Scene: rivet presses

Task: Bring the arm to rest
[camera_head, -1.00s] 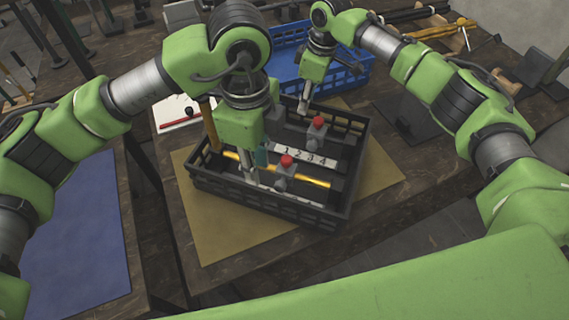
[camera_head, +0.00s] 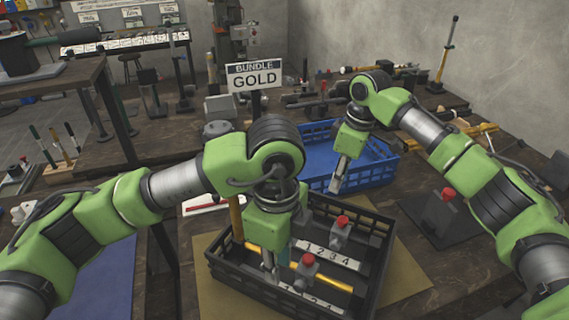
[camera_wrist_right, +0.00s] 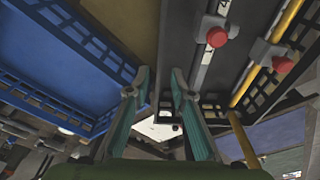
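My left gripper (camera_head: 270,268) points down inside the black crate (camera_head: 375,275), close to a yellow rod (camera_head: 322,279); the head view does not show clearly whether its fingers are apart. My right gripper (camera_head: 334,187) hangs between the black crate and the blue crate (camera_head: 372,172) behind it. In the right wrist view its two teal fingers (camera_wrist_right: 160,105) stand apart with nothing between them. The crate also holds red-topped grey clamps (camera_head: 340,233) and a numbered white strip (camera_head: 332,257).
A "BUNDLE GOLD" sign (camera_head: 254,77) stands behind the crates. A red-topped device (camera_head: 446,207) on a dark plate is at the right. A mustard mat (camera_head: 408,284) lies under the black crate, a blue mat (camera_head: 101,280) at the left.

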